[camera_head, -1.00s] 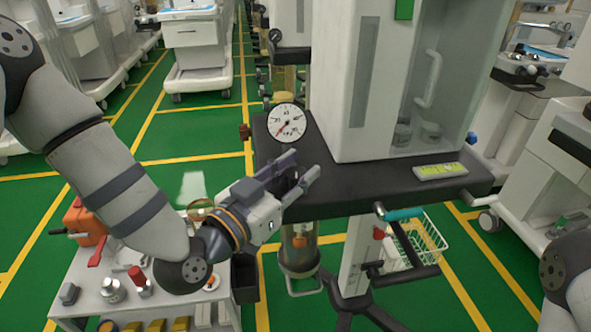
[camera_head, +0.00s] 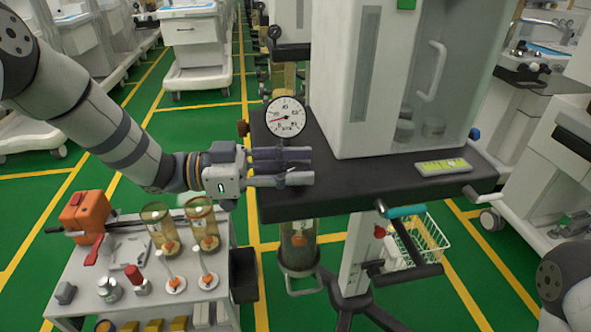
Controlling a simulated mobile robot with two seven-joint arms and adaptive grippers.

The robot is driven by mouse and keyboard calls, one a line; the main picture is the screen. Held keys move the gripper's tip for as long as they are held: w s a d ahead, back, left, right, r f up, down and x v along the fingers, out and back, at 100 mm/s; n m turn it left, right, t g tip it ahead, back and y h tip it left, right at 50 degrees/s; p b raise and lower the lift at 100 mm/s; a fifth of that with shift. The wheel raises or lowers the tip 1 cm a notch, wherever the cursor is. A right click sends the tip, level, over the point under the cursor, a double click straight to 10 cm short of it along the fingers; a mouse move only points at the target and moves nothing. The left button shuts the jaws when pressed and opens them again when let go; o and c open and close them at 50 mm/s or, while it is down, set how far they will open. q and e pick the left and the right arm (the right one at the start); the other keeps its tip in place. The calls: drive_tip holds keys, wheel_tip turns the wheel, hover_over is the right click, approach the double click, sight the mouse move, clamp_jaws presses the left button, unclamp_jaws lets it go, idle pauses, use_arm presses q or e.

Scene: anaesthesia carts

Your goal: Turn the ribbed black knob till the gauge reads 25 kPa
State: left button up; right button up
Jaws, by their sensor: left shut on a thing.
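The round white gauge (camera_head: 285,117) stands at the left end of the dark shelf of the cart. Its red needle points left and slightly down; the small numbers are too blurred to read exactly. My left gripper (camera_head: 297,166) reaches in from the left just below the gauge, its fingers pointing right. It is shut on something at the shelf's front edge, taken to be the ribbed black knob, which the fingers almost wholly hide. My right gripper is out of view; only part of my right arm shows at the lower right.
The dark shelf (camera_head: 370,190) carries a tall white cabinet (camera_head: 340,70) and a green-yellow display (camera_head: 443,166). A glass canister (camera_head: 299,245) hangs below. A small trolley (camera_head: 195,293) with bottles, an orange box (camera_head: 84,214) and canisters stands at lower left.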

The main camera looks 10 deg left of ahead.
use_arm(q)
drive_tip(key=shift+f+m+g+b, duration=0.15)
drive_tip(key=shift+m+g+b, duration=0.15)
drive_tip(key=shift+m+g, duration=0.7)
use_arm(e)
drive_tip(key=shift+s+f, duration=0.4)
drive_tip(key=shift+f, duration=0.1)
use_arm(q)
drive_tip(key=shift+g+h, duration=0.3)
drive_tip(key=shift+g, duration=0.3)
drive_tip(key=o, duration=1.2)
drive_tip(key=a, duration=0.4)
drive_tip(key=s+a, duration=0.1)
drive_tip(key=a, duration=0.7)
drive_tip(key=shift+s, duration=0.2)
